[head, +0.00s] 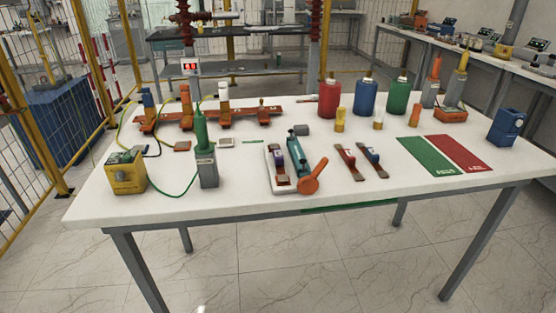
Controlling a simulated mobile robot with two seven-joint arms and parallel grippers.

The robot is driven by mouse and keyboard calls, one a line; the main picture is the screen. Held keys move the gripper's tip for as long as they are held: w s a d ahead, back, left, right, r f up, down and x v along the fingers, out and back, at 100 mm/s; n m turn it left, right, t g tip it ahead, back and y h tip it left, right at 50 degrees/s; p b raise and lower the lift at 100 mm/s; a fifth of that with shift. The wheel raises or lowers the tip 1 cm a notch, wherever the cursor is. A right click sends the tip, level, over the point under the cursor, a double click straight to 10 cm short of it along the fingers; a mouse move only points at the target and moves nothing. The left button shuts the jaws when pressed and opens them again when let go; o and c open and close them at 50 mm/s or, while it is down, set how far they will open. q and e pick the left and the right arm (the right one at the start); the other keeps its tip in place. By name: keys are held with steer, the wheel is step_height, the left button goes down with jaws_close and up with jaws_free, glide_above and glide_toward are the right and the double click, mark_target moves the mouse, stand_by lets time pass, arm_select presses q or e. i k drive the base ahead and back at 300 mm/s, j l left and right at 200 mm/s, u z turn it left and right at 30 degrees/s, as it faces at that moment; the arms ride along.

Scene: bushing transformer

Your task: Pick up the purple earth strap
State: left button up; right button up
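A strap with a purple grip (280,161) lies in a white holder near the front middle of the table. Its copper-brown end (281,180) points toward the front edge. Two similar straps lie apart to the right, one with a dark red grip (349,160) and one with a blue grip (372,154). Neither of my grippers is in view.
The white table (240,203) also holds a yellow box (125,173), a grey block with a green probe (207,167), red, blue and green canisters (329,100), and green and red mats (429,157). The front right of the table is clear.

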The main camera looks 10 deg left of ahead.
mark_target(279, 161)
steer(key=i+j+u, duration=0.1)
steer(key=j+u, duration=0.25)
steer(key=i+j+u, duration=0.1)
steer(key=u, duration=0.25)
steer(key=i+j+u, duration=0.15)
steer(key=u, duration=0.25)
steer(key=i+z, duration=0.1)
steer(key=z, duration=2.2)
steer(key=i+l, duration=0.1)
